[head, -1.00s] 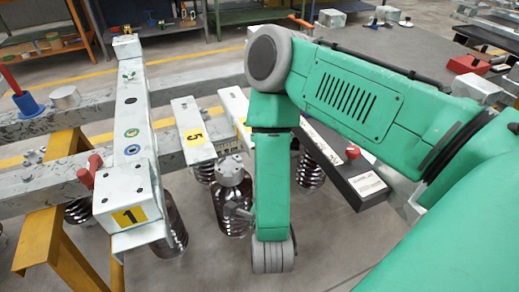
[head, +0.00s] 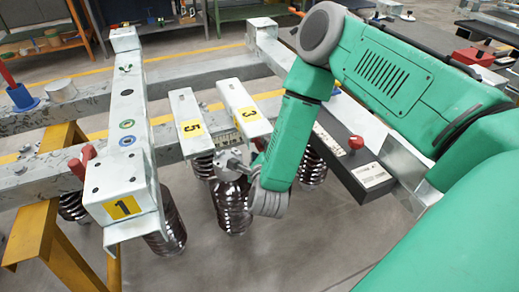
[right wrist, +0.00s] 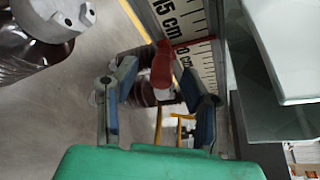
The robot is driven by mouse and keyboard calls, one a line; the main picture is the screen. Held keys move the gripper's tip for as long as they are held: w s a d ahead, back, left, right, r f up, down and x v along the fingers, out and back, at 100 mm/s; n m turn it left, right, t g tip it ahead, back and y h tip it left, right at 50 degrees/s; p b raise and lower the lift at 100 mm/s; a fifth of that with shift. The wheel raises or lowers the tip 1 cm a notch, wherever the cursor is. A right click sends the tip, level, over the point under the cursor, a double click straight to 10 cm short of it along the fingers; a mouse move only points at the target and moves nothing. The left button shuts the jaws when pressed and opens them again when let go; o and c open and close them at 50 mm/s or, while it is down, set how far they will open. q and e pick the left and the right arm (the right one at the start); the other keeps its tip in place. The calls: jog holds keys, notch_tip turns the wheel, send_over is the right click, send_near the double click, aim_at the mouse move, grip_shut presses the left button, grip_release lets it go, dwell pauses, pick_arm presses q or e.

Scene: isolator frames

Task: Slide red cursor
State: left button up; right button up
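The red cursor (right wrist: 162,68) shows in the right wrist view as an upright red piece beside a white scale (right wrist: 185,30) marked in cm. A thin red line runs from it across the scale. My right gripper (right wrist: 158,82) is open and empty, with one finger on each side of the cursor in the picture. I cannot tell how far beyond the fingertips the cursor is. I cannot make out the cursor there. My left gripper is not in view.
Ribbed dark insulators (head: 232,208) hang close to my right gripper. Plates marked 5 (head: 189,125) and 1 (head: 122,200) stand to its left. Floor is open below.

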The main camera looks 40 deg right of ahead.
jog(key=shift+x, duration=0.95)
jog(key=shift+c, duration=0.4)
grip_shut()
jog(key=shift+s+d, duration=0.15)
jog(key=shift+d, duration=0.4)
jog(key=shift+s+d, duration=0.15)
jog(key=shift+d, duration=0.35)
jog(key=shift+o, duration=0.4)
grip_release()
jog(key=shift+a, duration=0.1)
